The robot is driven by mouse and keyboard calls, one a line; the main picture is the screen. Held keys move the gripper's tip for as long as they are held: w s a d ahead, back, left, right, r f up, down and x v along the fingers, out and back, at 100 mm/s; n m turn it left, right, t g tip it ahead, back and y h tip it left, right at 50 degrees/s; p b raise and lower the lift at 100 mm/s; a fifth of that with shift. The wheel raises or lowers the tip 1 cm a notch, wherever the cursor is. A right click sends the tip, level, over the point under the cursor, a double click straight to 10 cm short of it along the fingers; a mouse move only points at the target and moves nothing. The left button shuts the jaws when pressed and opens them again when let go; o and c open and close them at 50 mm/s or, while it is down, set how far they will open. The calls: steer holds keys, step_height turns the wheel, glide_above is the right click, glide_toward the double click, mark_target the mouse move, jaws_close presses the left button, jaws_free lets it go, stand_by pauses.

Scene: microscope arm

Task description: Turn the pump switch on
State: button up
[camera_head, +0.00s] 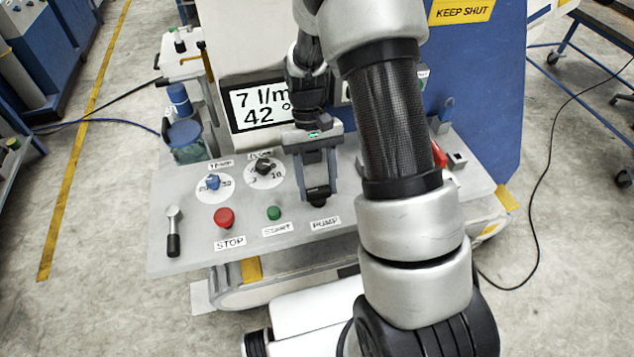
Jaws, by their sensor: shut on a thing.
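The PUMP label (325,224) is on the sloped grey control panel (190,252), right of the green START button. My gripper (318,196) points down at the panel just above this label. Its fingers are shut on a small dark part, which I take to be the pump switch (318,200). The fingers cover most of the switch, so its position cannot be told. A display (262,106) behind the gripper reads "7 l/m" and "42", partly hidden by my arm.
Left of the gripper are the green START button (274,213), red STOP button (224,217), blue knob (212,182), black knob (264,167) and a lever (173,232). A red part (439,155) is right of my arm. My arm hides the panel's right middle.

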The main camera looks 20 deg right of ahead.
stand_by(0.3)
steer(key=o, duration=1)
steer(key=shift+o, duration=0.2)
steer(key=v, duration=1.7)
steer(key=shift+r, duration=0.3)
steer(key=shift+d, duration=0.1)
